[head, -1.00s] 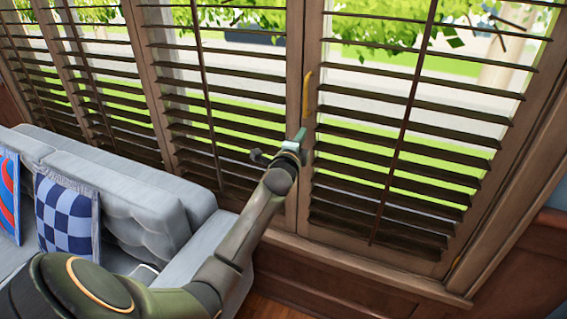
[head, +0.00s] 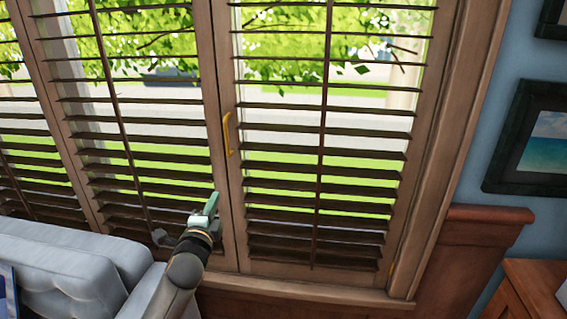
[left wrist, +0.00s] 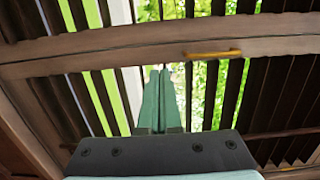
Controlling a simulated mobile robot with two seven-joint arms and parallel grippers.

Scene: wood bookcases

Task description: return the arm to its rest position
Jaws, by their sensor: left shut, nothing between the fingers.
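My left arm comes in from the bottom of the head view, and my left gripper (head: 210,204) is in front of the shutter frame, left of and below the yellow handle (head: 227,134). Its green fingers are shut with nothing between them. In the left wrist view the left gripper (left wrist: 161,72) shows as two green fingers side by side, pointing at the shutters. The yellow handle (left wrist: 213,53) is to their right there, apart from them. My right gripper is not in view.
Wood shutters (head: 318,150) fill the window and look closed in their frame. A grey sofa (head: 75,262) stands at the lower left. A framed picture (head: 535,140) hangs on the blue wall, with a wooden cabinet (head: 525,295) below it.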

